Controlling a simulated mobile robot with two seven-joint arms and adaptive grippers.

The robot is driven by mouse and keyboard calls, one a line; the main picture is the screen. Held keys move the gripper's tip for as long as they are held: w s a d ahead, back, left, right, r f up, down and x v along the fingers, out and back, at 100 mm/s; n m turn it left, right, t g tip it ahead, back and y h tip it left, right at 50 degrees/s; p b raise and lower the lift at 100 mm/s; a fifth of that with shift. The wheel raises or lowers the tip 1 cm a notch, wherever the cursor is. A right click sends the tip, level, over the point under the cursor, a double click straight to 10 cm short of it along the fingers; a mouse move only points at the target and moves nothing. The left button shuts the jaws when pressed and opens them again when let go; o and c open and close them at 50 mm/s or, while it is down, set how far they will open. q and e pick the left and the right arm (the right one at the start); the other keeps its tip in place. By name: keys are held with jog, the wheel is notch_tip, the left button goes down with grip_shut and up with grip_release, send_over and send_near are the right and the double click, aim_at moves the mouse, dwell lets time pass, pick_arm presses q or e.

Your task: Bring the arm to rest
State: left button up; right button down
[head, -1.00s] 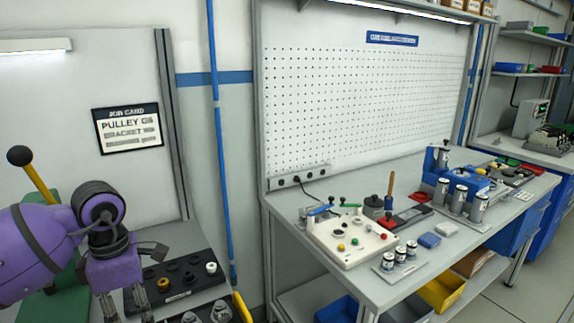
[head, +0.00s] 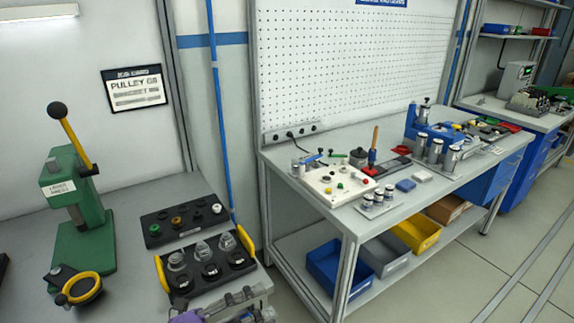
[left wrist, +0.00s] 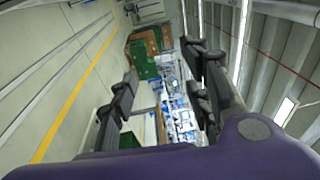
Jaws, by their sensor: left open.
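My left gripper (head: 248,302) shows at the bottom edge of the head view, in front of the near bench's front edge, with only part of its purple body and grey fingers in the picture. In the left wrist view its two dark fingers (left wrist: 160,68) stand well apart with nothing between them. The gripper is open and empty. My right gripper is in neither view.
A second bench (head: 340,222) carries fixtures and cylinders. Open floor (head: 455,270) lies at the right.

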pick_arm(q)
jog(key=s+a+f+n+t+y+p, duration=0.1)
jog(key=a+f+n+t+y, duration=0.4)
jog(key=n, duration=0.5)
jog(key=s+a+f+n+t+y, duration=0.2)
jog(key=a+f+n+y, duration=0.45)
jog(key=n, duration=0.35)
jog(key=s+a+f+n+g+y, duration=0.2)
jog(key=s+f+n+g+y, duration=0.3)
jog(key=s+f+n, duration=0.5)
jog(key=s+f+g, duration=0.1)
jog(key=s+f, duration=0.4)
jog(key=s, duration=0.1)
jog(key=shift+s+a+p, duration=0.35)
jog(key=shift+a+p, duration=0.05)
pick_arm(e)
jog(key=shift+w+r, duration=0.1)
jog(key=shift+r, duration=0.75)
